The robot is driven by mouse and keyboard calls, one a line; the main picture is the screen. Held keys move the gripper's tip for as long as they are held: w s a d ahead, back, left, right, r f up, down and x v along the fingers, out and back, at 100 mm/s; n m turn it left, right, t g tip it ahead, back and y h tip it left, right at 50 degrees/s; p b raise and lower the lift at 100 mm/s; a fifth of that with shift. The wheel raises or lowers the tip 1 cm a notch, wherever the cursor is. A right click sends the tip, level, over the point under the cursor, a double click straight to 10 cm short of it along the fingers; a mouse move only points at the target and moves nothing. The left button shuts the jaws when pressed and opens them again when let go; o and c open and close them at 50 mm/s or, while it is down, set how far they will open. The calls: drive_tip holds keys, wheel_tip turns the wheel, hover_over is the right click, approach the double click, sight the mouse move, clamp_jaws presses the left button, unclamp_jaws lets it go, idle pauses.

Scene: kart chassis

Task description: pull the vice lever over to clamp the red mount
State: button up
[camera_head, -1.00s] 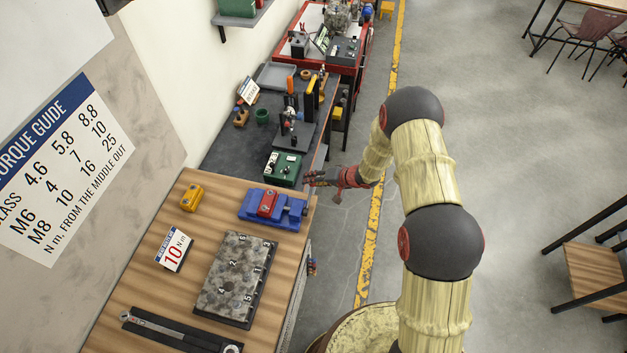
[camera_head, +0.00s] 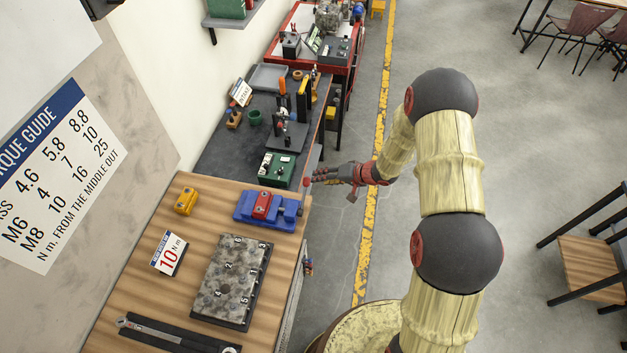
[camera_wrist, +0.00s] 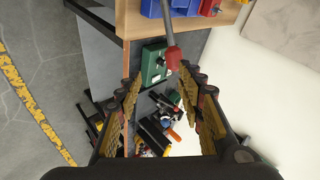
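The blue vice (camera_head: 285,221) sits on the wooden bench near its right edge. The red mount (camera_head: 261,205) is in it. The vice lever ends in a red knob (camera_head: 306,182) past the vice's right end. In the wrist view the grey lever (camera_wrist: 168,25) points down from the blue vice (camera_wrist: 180,6) and its red knob (camera_wrist: 173,57) shows. My gripper (camera_head: 316,175) is to the right of the knob, beyond the bench edge. In the wrist view my gripper (camera_wrist: 160,84) is open, with nothing between its fingers; the knob is just ahead of the fingertips, nearer the right finger.
A green box (camera_head: 276,169) stands on the dark bench beyond the vice. A yellow block (camera_head: 186,201), a torque sign (camera_head: 169,253) and a stone-patterned plate (camera_head: 232,280) are on the wooden bench. The floor right of the benches is open.

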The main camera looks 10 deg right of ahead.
drive_tip(key=v, duration=0.3)
drive_tip(key=shift+s+a+r, duration=0.1)
